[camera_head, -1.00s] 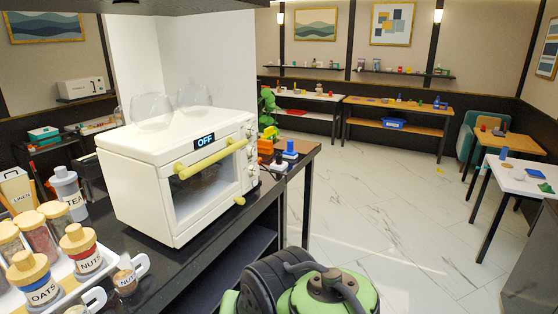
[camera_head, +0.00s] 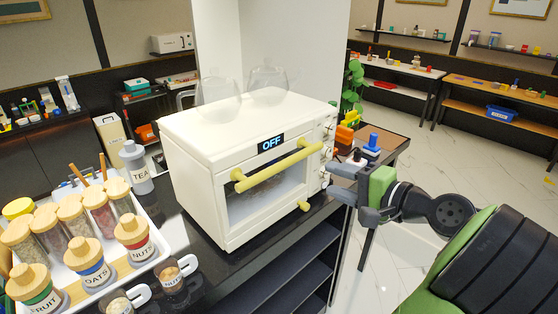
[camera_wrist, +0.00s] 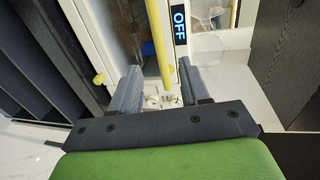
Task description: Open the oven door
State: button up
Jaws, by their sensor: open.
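The white oven (camera_head: 240,160) stands on the dark counter with its front door (camera_head: 270,190) shut. Its display (camera_head: 271,143) reads OFF. A yellow bar handle (camera_head: 279,166) runs along the top of the door, and it also shows in the wrist view (camera_wrist: 160,45). My gripper (camera_head: 337,181) is at the right end of the oven front, near the handle's right end. In the wrist view my gripper (camera_wrist: 157,84) is open, its two grey fingers on either side of the handle's line. I cannot tell whether the fingers touch the handle.
Two glass bowls (camera_head: 218,98) sit on the oven. A white tray (camera_head: 150,252) with several jars and two mugs (camera_head: 172,277) stand left on the counter. Small items (camera_head: 371,145) lie right of the oven. Floor in front of the counter is free.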

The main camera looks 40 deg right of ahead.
jog(key=b, duration=0.3)
send_near(288, 165)
jog(key=w, duration=0.3)
jog(key=w+f, duration=0.1)
jog(key=w, duration=0.3)
jog(key=w+f+b, duration=0.1)
jog(key=w, duration=0.3)
jog(key=shift+a, duration=0.1)
jog(key=shift+s, duration=0.1)
jog(key=shift+c, duration=0.2)
grip_shut()
